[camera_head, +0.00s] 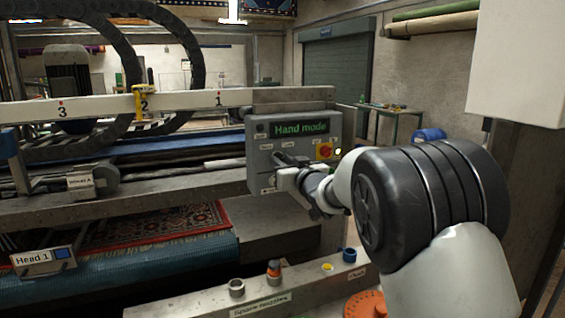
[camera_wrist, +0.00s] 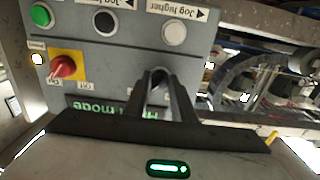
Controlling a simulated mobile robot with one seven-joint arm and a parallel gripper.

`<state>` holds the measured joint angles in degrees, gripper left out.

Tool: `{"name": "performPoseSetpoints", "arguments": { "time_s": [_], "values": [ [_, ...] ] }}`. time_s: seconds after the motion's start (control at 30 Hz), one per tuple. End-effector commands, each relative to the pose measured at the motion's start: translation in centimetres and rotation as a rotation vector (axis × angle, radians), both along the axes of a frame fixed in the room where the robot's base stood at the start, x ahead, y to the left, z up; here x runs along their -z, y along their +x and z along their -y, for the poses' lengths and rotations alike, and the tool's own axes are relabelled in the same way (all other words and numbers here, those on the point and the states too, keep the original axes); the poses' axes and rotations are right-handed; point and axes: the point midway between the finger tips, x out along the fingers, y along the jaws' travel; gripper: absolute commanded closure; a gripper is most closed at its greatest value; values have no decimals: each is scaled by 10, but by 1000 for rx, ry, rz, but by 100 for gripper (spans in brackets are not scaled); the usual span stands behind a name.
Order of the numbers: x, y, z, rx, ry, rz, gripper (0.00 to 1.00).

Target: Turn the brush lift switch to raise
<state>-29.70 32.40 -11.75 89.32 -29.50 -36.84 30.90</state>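The grey control box (camera_head: 262,148) has a green display reading "Hand mode" (camera_head: 299,128). My gripper (camera_head: 283,160) is at the lower left part of its front face. In the wrist view, where the panel appears upside down, my two dark fingers (camera_wrist: 160,78) reach to the panel with their tips close together. A small rounded grey part shows between the tips, but I cannot tell whether they grip it. The brush lift switch and its label cannot be made out; the fingers may cover it.
A red rotary switch on a yellow plate (camera_wrist: 64,67) sits beside my fingers. Black (camera_wrist: 104,22), white (camera_wrist: 174,33) and green (camera_wrist: 41,15) buttons are on the same panel. A ledge with spare nozzles (camera_head: 237,288) lies below the box, and a patterned rug (camera_head: 150,228) lies to the left.

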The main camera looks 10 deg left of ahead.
Motion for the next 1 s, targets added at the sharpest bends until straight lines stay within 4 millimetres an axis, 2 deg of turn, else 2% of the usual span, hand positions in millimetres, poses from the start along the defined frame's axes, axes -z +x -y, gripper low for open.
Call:
{"name": "performPoseSetpoints", "arguments": {
  "time_s": [0.1,0.47,1.0],
  "values": [
    [0,0,0,0,0,0,99],
    [1,0,0,0,-57,46,99],
    [3,1,1,1,-420,320,99]
  ]
}}
